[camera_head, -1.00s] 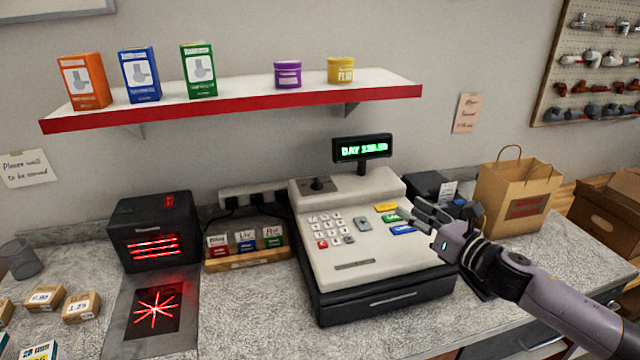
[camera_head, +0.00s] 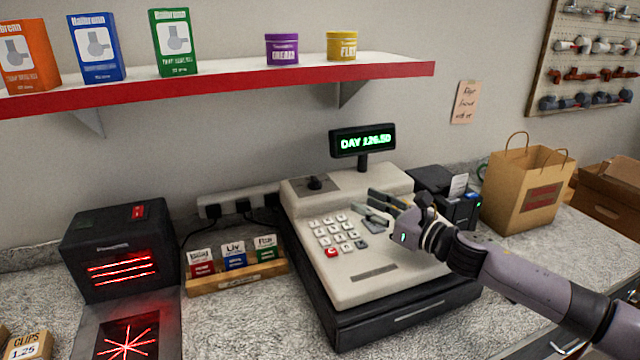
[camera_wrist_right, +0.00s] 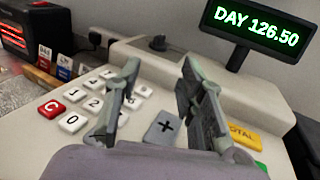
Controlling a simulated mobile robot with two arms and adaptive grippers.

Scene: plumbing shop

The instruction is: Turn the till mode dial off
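The cash till (camera_head: 385,285) stands on the counter with number keys and a drawer front. Its mode dial, a small black knob (camera_head: 315,183), sits on a grey plate at the till's upper left; it also shows in the right wrist view (camera_wrist_right: 158,43), beyond the fingers. The green till display (camera_head: 362,141) reads DAY 126.50. My right gripper (camera_head: 372,205) is over the right part of the keys, apart from the dial. In the right wrist view its fingers (camera_wrist_right: 155,90) are spread with nothing between them, above the plus key (camera_wrist_right: 163,128). My left gripper is not in view.
A red-edged shelf (camera_head: 250,80) with boxes and tins hangs above the till. A black scanner (camera_head: 120,250) and a card holder (camera_head: 238,279) stand left of it. A receipt printer (camera_head: 455,200) and a paper bag (camera_head: 528,185) stand to the right.

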